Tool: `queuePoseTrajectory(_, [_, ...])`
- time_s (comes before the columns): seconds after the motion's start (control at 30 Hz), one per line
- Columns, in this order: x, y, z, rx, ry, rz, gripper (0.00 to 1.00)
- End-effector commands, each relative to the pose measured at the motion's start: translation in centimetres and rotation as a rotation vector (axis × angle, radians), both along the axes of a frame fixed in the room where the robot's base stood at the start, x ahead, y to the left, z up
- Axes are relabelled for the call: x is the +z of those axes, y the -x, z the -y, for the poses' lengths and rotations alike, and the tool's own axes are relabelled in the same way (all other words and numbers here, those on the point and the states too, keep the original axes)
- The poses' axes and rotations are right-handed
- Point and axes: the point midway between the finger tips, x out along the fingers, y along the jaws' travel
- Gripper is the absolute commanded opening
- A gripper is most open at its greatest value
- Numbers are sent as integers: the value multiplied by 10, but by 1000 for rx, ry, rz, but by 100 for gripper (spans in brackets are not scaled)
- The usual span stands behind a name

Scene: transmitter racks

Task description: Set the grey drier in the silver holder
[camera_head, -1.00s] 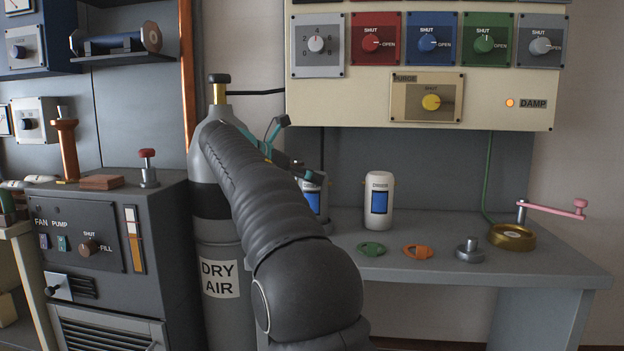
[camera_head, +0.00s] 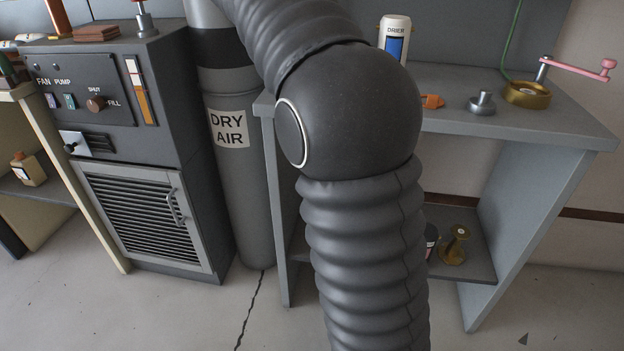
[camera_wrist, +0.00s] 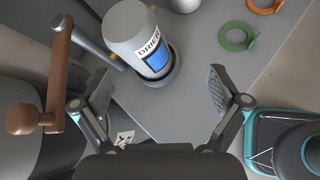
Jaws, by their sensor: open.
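The grey drier (camera_wrist: 128,22), with a blue window and a "DRIER" label, shows in the wrist view. A dark ring with a grey rim (camera_wrist: 170,78) surrounds its foot; I cannot tell for sure whether this is the silver holder. My gripper (camera_wrist: 159,90) is open and empty, its two pads spread wide on the near side of the drier, with no visible contact. In the head view my arm hides the grey drier and the gripper is out of frame.
A white drier (camera_head: 396,28) stands on the bench (camera_head: 560,122). A green ring (camera_wrist: 238,38), an orange ring (camera_head: 432,101), a silver knobbed piece (camera_head: 482,103) and a brass base with a pink crank (camera_head: 527,94) lie to the right. A dry air cylinder (camera_head: 233,175) stands left.

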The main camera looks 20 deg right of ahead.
Motion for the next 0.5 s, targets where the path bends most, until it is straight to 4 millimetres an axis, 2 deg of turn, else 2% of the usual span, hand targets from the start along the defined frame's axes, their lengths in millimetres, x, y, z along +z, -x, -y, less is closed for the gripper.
queuePoseTrajectory(0.03, [-5,19,-1,-17,-63,56,98])
queuePoseTrajectory(0.27, [-54,91,-21,-158,-383,306,98])
queuePoseTrajectory(0.5, [-119,175,-52,-415,-732,534,98])
